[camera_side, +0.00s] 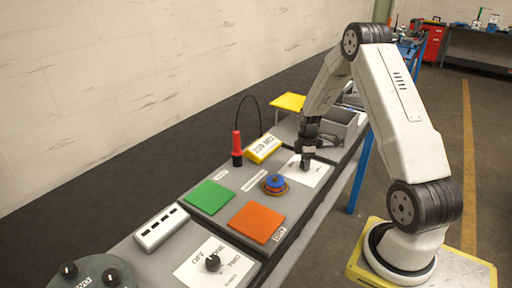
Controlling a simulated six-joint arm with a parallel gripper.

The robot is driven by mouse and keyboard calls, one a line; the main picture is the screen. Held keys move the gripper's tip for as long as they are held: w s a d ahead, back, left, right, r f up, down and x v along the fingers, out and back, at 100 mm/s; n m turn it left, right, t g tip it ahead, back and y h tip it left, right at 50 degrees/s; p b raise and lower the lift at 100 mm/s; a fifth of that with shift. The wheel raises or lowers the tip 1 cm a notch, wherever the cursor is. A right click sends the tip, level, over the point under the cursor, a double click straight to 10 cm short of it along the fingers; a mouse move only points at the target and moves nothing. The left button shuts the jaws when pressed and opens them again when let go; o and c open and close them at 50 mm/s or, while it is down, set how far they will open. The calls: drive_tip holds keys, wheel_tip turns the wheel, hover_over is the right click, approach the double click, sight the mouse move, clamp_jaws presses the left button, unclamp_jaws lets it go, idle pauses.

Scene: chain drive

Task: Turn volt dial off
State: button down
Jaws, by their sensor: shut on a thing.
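My gripper (306,162) points straight down onto a white label plate (318,175) on the grey bench panel. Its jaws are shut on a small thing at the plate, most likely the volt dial. The dial itself is hidden by the jaws, so I cannot tell which mark it points to. A yellow meter (262,148) with a lettered display stands just left of the gripper. Its lettering is too small to read surely.
A red probe (237,145) with a black cable stands upright left of the meter. A black dial (212,262) marked OFF, ONE, TWO sits in front. A grey bin (341,128) stands behind.

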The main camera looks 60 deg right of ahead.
drive_tip(key=shift+n, duration=0.5)
drive_tip(key=shift+c, duration=1)
unclamp_jaws()
drive_tip(key=shift+r, duration=0.15)
drive_tip(key=shift+r, duration=3.8)
drive_tip(key=shift+a, duration=0.1)
